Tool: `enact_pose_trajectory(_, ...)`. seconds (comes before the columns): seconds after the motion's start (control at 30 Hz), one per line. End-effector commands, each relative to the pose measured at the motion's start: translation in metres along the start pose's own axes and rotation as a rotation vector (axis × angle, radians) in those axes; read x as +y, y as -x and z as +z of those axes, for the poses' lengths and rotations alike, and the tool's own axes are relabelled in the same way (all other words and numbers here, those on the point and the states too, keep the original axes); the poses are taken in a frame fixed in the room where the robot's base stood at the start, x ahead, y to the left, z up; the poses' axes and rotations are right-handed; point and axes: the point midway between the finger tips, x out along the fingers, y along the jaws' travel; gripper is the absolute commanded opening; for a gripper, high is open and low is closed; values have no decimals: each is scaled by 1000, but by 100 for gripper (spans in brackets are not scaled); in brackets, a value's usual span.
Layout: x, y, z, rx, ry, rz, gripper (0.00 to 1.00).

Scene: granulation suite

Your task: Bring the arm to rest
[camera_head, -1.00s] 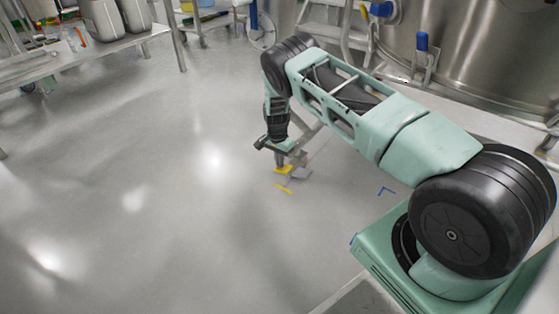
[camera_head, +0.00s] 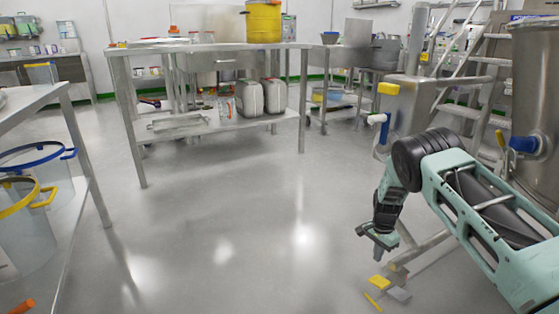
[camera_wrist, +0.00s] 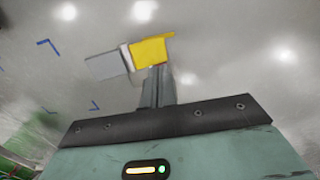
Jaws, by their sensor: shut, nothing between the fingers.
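My arm reaches in from the right edge of the head view and bends down at the elbow. The base of the arm is outside the head view now.
A steel table (camera_head: 205,48) with a yellow container (camera_head: 263,22) stands at the back; jugs (camera_head: 249,98) sit on its lower shelf. A steel vessel (camera_head: 538,85) and stairs (camera_head: 468,95) stand right. Blue- and yellow-rimmed clear bins (camera_head: 30,235) stand left. The middle floor is clear.

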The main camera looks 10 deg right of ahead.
Motion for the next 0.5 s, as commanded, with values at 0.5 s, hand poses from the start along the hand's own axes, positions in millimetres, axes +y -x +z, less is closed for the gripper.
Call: enact_pose_trajectory(0.5,26,240,240,-136,683,-136,0)
